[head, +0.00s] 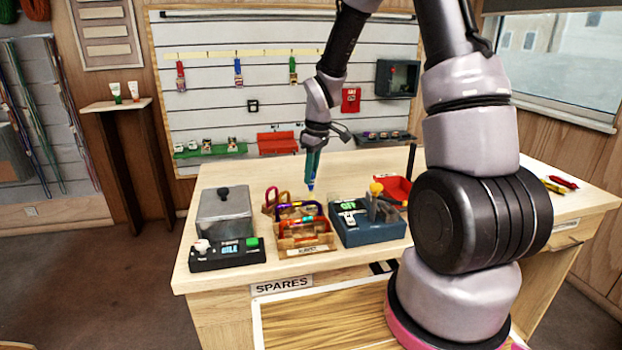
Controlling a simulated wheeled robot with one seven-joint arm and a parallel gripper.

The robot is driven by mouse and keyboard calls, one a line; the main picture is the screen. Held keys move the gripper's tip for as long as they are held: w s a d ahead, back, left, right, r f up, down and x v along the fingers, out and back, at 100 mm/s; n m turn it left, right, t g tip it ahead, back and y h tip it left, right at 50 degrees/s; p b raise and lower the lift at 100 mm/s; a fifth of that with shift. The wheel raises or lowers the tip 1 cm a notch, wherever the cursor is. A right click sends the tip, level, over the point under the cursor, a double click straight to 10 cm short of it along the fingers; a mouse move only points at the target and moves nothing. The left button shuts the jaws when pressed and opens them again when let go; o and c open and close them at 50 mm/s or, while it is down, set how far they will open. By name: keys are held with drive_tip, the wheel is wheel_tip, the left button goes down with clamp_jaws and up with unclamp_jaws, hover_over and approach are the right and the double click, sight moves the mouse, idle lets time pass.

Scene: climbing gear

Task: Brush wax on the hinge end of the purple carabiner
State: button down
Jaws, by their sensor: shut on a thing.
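My gripper (313,150) is above the middle of the workbench, pointing down. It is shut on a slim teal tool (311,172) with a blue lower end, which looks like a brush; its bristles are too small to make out. The tool hangs nearly upright, above the back of a wooden tray (307,251). A purple carabiner (285,211) seems to lie in that tray among other coloured pieces; its hinge end cannot be told at this size. The tool's tip looks apart from it. No wax can be made out for certain.
A grey lidded box (224,216) stands left of the tray, behind a black device (227,256) with a lit display. A blue box (369,232) with a yellow-knobbed item stands to the right, with a red tray (394,188) behind. The bench's back left is clear.

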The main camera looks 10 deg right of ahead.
drive_tip(key=shift+r, duration=2.55)
